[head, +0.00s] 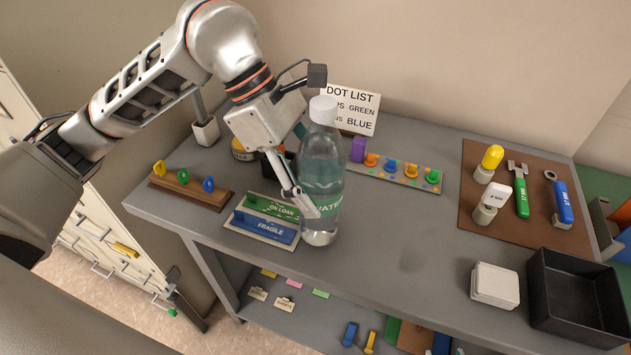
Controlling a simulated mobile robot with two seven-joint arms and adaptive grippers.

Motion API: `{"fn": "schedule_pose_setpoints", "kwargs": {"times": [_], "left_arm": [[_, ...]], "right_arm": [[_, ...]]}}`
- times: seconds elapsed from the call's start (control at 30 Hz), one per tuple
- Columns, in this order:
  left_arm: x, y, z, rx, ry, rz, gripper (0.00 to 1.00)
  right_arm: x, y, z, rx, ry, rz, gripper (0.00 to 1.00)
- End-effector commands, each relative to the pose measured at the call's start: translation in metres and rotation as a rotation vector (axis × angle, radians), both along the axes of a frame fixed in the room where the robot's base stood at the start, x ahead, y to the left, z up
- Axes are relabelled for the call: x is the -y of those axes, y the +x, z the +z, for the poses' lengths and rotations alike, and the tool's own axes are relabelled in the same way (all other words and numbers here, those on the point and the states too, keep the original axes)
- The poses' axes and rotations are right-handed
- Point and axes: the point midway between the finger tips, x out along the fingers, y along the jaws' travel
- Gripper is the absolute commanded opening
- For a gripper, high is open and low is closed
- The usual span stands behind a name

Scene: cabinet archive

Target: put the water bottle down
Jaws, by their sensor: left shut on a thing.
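The water bottle (321,170) is clear, with a white cap and a green label, and stands upright at the front edge of the grey table (408,262). My left gripper (303,190) is shut on the water bottle from its left side. I cannot tell whether the bottle's base touches the tabletop or hovers just above it. The gripper's far finger is hidden behind the bottle. My right gripper is not in view.
A peg board (395,172) and sign (350,108) stand behind. A brown tool mat (520,235), white box (495,285) and black tray (578,300) are right. The middle is clear.

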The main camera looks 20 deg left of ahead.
Motion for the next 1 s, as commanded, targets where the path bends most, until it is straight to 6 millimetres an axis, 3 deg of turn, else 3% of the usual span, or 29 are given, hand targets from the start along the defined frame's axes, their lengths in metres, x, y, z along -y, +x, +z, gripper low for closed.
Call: {"fn": "schedule_pose_setpoints", "kwargs": {"times": [0.4,0.43,0.47,0.83,1.0], "left_arm": [[0.0,0.0,-0.005,0.003,-0.001,-0.001,0.03],[0.0,0.0,-0.005,0.0,0.0,0.0,0.57],[0.0,0.0,-0.005,0.0,0.0,-0.001,0.65],[0.0,0.0,-0.003,0.0,0.0,-0.001,0.66],[-0.006,0.001,0.011,0.003,0.001,0.003,0.66]], "right_arm": [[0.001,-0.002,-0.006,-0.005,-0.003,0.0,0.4],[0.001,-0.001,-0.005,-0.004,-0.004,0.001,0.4],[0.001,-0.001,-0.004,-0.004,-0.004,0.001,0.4],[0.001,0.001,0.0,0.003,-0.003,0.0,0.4],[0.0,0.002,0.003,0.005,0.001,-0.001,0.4]]}}
